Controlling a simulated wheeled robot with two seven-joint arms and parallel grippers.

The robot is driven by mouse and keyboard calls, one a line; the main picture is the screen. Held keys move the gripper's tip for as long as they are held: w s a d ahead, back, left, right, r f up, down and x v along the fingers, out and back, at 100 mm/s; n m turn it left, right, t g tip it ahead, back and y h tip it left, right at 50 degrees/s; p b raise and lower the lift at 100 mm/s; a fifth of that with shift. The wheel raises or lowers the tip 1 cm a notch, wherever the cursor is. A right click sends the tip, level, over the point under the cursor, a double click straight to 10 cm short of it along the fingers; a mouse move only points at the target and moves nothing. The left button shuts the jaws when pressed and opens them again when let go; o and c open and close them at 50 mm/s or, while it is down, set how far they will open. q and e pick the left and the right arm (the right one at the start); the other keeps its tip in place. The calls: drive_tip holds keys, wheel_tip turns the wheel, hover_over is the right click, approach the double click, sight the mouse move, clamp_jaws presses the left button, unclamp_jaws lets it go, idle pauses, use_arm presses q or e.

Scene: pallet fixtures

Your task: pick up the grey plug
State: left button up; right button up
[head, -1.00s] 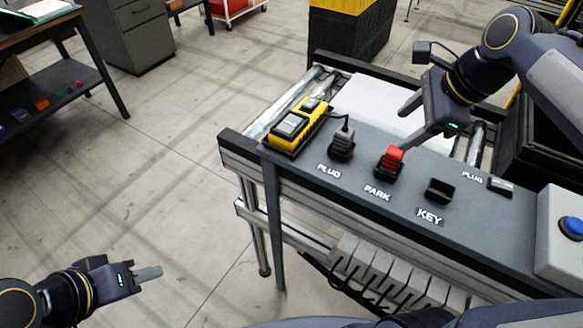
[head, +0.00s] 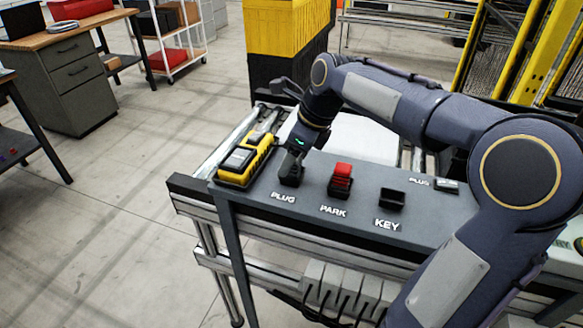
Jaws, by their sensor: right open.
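My right gripper (head: 291,166) is open and points down at the left fixture labelled PLUG (head: 291,180) on the grey panel. Its fingers are at the place of the grey plug and hide most of it. I cannot tell whether the fingers touch the plug. My left gripper is out of the picture.
A yellow handheld device (head: 244,160) lies close to the left of the gripper. A red piece (head: 342,171) sits in the PARK fixture to the right. The KEY fixture (head: 391,198) looks empty. A second PLUG slot (head: 446,186) is farther right.

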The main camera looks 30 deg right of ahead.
drive_tip(key=shift+c, duration=0.3)
drive_tip(key=c, duration=0.9)
drive_tip(key=shift+c, duration=0.6)
drive_tip(key=shift+r, duration=0.1)
